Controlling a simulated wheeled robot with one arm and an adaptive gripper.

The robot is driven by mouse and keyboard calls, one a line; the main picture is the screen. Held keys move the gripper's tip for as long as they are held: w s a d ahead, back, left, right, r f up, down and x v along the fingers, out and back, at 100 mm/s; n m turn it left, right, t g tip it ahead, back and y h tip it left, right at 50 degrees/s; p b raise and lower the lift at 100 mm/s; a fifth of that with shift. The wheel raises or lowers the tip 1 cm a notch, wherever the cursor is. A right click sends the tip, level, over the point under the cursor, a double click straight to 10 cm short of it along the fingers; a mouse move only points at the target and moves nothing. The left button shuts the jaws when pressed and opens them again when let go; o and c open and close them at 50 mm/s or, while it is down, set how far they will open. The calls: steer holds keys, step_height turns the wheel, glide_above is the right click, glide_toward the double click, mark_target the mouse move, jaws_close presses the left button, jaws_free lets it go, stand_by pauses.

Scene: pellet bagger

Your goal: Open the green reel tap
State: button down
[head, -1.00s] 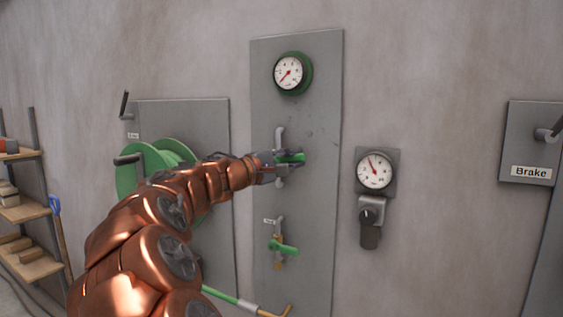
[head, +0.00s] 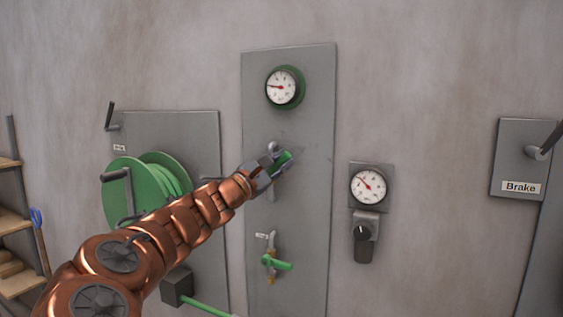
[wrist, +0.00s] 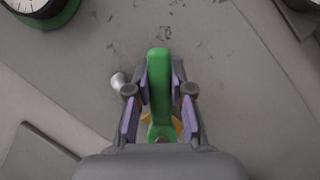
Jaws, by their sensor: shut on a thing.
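The green tap lever (head: 286,157) is on a grey pipe (head: 271,194) in the middle of a tall grey panel. In the head view it slants up to the right. My gripper (head: 277,164) is shut on the lever. The wrist view shows the green lever (wrist: 159,80) between the two purple-padded fingers. The tap body is mostly hidden behind my gripper. A green-rimmed gauge (head: 283,88) sits above, its needle pointing left. A green hose reel (head: 150,187) hangs to the left, partly behind my arm.
A second green-handled tap (head: 277,263) is lower on the panel, its handle close to level. A second gauge (head: 368,186) with a dark-knobbed fitting (head: 364,233) is to the right. A "Brake" lever plate (head: 519,160) is far right, shelves (head: 12,220) far left.

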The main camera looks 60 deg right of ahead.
stand_by(0.5)
steer(key=c, duration=1)
jaws_free()
